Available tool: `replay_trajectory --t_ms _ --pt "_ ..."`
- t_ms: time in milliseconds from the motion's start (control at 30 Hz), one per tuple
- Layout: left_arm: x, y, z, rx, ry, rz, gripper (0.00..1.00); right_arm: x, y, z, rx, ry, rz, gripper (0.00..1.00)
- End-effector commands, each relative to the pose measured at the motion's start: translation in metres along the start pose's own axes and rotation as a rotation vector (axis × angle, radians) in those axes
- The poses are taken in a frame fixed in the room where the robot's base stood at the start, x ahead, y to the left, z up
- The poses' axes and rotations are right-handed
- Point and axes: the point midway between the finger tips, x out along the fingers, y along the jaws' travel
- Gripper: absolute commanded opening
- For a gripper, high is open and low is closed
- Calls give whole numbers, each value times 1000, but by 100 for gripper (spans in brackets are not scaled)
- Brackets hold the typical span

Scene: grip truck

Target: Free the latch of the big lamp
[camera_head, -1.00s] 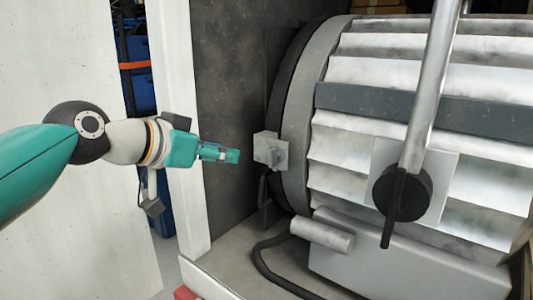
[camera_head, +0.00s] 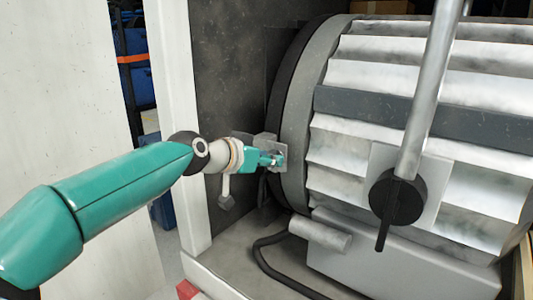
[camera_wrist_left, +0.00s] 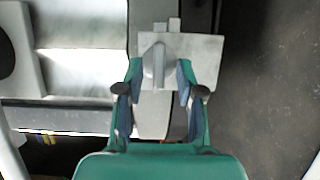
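The big lamp (camera_head: 335,125) is a large drum with pale fins, lying on its side in the head view. Its latch (camera_head: 265,139) is a small grey block at the drum's left rim, partly hidden behind my left gripper. In the left wrist view the latch shows as a grey plate (camera_wrist_left: 206,58) with a raised tab (camera_wrist_left: 158,66). My left gripper (camera_head: 278,160) is at the latch. In the left wrist view its two fingers (camera_wrist_left: 158,84) are apart, one on each side of the tab, with a visible gap. My right gripper is not in view.
A grey bar with a dark round pivot (camera_head: 398,198) stands in front of the drum at right. A black cable (camera_head: 268,262) loops on the floor below the latch. A white post (camera_head: 178,110) and dark wall stand left of the drum.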

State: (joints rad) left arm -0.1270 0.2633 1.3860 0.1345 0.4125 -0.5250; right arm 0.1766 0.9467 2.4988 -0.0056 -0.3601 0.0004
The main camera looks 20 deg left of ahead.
Motion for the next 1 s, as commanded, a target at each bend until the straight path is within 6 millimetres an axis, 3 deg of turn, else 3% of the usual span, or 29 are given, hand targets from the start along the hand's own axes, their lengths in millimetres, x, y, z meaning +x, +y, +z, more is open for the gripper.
replay_trajectory --t_ms 400,433,667,767,800,1000 --pt "10 0 1 0 0 -1 38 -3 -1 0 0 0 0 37" --pt "10 0 1 0 0 -1 36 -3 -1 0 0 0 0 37" --pt "10 -1 1 0 0 -1 0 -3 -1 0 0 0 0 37" --pt "10 -1 1 0 0 -1 0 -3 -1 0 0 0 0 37" --pt "7 -10 2 -4 0 -5 0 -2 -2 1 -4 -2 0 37" --pt "8 -4 2 -12 1 -2 0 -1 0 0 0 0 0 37"
